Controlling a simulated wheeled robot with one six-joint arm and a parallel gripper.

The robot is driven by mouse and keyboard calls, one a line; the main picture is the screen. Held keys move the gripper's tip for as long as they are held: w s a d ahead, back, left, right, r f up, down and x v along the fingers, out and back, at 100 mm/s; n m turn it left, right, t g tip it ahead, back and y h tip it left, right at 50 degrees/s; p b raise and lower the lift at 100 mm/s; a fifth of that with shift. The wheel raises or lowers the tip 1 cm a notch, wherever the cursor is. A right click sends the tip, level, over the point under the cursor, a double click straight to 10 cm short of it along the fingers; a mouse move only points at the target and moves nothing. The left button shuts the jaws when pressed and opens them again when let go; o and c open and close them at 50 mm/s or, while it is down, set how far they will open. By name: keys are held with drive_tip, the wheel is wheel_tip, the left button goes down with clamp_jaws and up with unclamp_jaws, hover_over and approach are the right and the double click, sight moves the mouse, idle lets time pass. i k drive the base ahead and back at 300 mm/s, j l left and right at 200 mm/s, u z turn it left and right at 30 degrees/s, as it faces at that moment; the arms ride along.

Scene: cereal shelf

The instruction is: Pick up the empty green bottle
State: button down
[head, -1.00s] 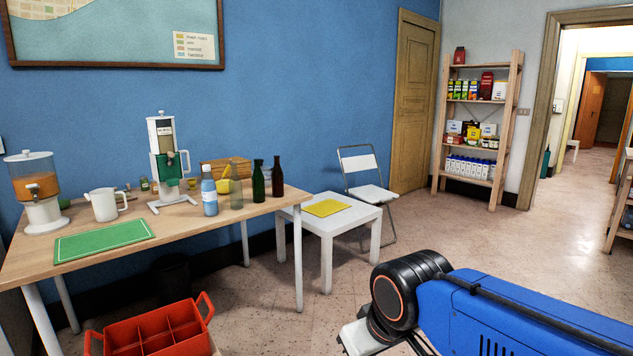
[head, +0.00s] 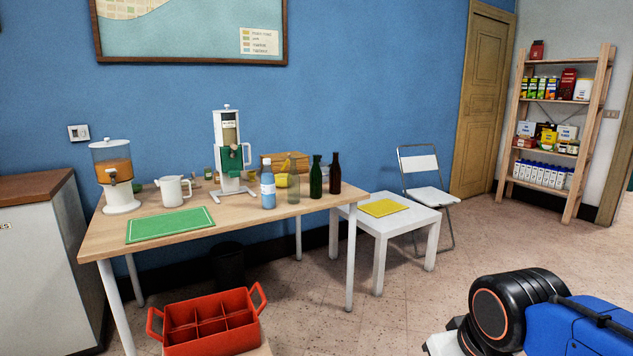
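A dark green bottle (head: 316,178) stands upright on the wooden table (head: 110,240), near its right end. A brown bottle (head: 335,174) stands just right of it. A clear, greenish bottle (head: 293,186) stands to its left, and a blue-labelled bottle (head: 268,186) is left of that. I cannot tell from here which bottles are empty. My arm shows at the lower right, well apart from the table. The fingers of my gripper are not visible; only a white part near the wrist shows at the bottom edge.
A red divided crate (head: 208,322) stands low in front of the table. A white side table (head: 395,222) with a yellow mat (head: 384,208) and a folding chair (head: 431,195) stand to the right. A green mat (head: 170,224), a pitcher (head: 173,191) and dispensers share the table. Open floor lies between.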

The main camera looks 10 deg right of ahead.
sight(315, 175)
drive_tip(key=i+l, duration=0.15)
drive_tip(key=i, duration=0.3)
drive_tip(key=i+l+u, duration=0.15)
drive_tip(key=i, duration=0.3)
drive_tip(key=i+l, duration=0.25)
drive_tip(key=i, duration=0.2)
drive_tip(key=i+u, duration=0.05)
